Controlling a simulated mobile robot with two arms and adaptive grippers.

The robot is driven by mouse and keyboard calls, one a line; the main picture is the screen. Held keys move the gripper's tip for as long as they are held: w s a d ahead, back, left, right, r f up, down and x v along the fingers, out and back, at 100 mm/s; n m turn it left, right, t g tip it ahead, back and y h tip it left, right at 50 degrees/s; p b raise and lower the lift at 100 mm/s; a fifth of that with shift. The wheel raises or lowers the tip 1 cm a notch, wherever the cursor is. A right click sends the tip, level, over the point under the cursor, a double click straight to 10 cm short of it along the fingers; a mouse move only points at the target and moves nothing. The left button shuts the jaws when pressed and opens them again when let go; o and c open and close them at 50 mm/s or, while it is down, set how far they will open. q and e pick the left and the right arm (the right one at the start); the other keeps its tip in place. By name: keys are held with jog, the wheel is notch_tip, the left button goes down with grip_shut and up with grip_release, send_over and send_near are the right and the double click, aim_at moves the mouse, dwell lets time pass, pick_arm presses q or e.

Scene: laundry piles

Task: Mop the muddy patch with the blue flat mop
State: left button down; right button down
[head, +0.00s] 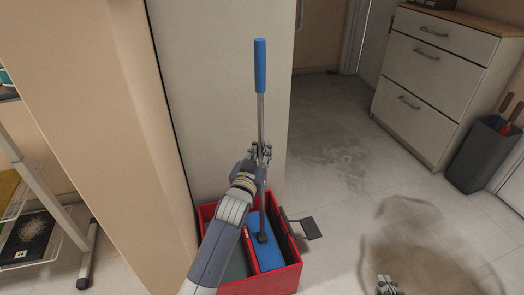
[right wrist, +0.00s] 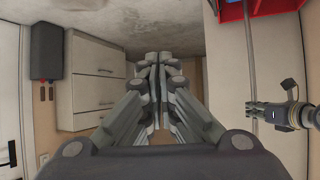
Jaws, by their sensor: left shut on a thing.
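The blue flat mop stands upright, with a blue grip (head: 260,66) on a grey pole and a flat blue head (head: 266,252) inside a red bucket (head: 285,286). My left gripper (head: 262,152) is shut on the pole, above the bucket. A brown muddy patch (head: 425,240) lies on the floor at the lower right; a fainter greyish smear (head: 340,162) lies farther back. My right gripper (head: 387,286) shows only partly at the bottom edge, over the patch's near left side. In the right wrist view its fingers (right wrist: 159,60) are together, with nothing seen between them.
A white drawer cabinet (head: 435,75) and a dark bin (head: 480,155) with wooden-handled tools stand at the right. A pale wall panel (head: 222,90) is close behind the bucket. A wire shelf (head: 45,240) is at the left. Floor between bucket and cabinet is open.

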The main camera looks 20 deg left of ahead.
jog(key=s+d+f+g+h+p, duration=0.1)
jog(key=s+d+f+g+p, duration=0.1)
jog(key=s, duration=0.4)
jog(key=s+d+f+g+h+p, duration=0.1)
jog(key=s+d+f+g+p, duration=0.1)
jog(key=s+g, duration=0.3)
jog(key=shift+s+d+f+g, duration=0.3)
jog(key=shift+s+f, duration=0.3)
jog(key=shift+s, duration=0.65)
jog(key=shift+a+f+p, duration=0.1)
jog(key=shift+p, duration=0.2)
